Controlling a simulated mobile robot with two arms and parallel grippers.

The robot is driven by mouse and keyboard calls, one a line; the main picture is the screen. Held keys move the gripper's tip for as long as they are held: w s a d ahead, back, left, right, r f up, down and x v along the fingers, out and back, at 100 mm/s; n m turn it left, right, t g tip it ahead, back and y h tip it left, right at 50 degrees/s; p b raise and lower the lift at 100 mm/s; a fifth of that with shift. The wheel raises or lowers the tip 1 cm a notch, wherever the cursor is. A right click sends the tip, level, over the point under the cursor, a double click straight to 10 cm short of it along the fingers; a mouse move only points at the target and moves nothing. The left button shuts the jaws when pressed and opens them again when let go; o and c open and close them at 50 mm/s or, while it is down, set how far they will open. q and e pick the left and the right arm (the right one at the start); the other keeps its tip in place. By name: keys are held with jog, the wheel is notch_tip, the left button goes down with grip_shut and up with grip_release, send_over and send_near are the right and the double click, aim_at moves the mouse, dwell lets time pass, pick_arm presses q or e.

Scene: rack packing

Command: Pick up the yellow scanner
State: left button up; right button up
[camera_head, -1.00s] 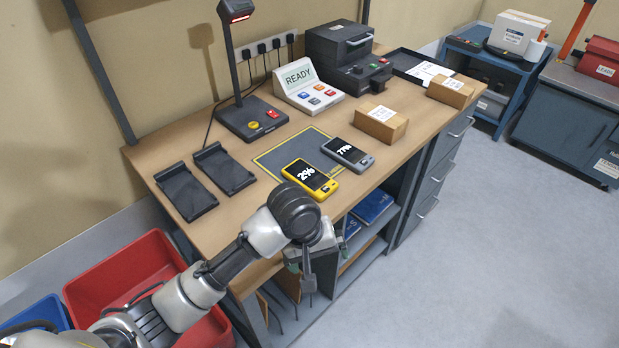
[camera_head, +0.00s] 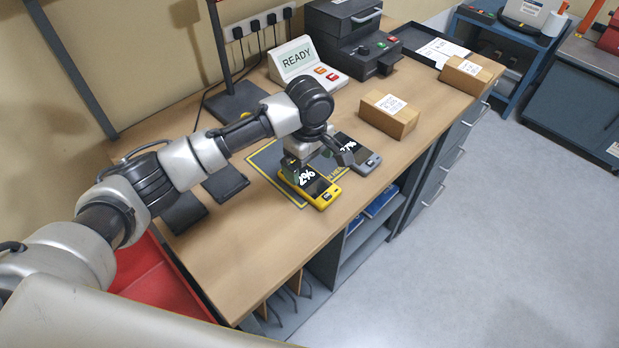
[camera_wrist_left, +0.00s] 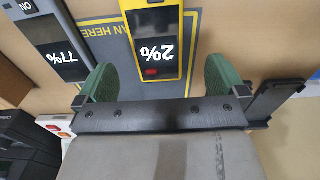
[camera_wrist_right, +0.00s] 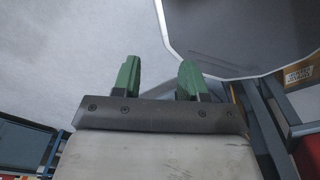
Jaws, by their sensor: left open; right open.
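The yellow scanner (camera_head: 322,193) lies on the grey mat on the workbench, its dark screen reading 2%. It also shows in the left wrist view (camera_wrist_left: 154,75). My left gripper (camera_head: 318,165) is above it and hides part of it in the head view. In the left wrist view its green fingers (camera_wrist_left: 160,82) are wide apart, one to each side of the scanner's end, with nothing between them held. My right gripper (camera_wrist_right: 160,80) shows only in its wrist view, open and empty over the grey floor.
A grey scanner (camera_head: 362,158) reading 77% lies close beside the yellow one. A cardboard box (camera_head: 389,115) stands to the right. Black cradles (camera_head: 225,184) lie left on the bench, partly behind my arm. The READY console (camera_head: 309,66) is at the back. The bench front is clear.

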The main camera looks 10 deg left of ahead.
aim_at(309, 180)
pick_arm(q)
jog(key=shift+a+f, duration=0.1)
jog(key=shift+f, duration=0.45)
jog(key=shift+w+a+f, duration=0.1)
jog(key=shift+w+f, duration=0.05)
jog(key=shift+f, duration=0.2)
jog(key=f+p, duration=0.1)
jog(key=f, duration=0.3)
jog(key=shift+w+f, duration=0.2)
jog(key=shift+f, duration=0.4)
jog(key=c, duration=1)
pick_arm(e)
jog(key=shift+w+d+r, duration=0.25)
jog(key=shift+w+r, duration=0.25)
jog(key=shift+r, duration=0.1)
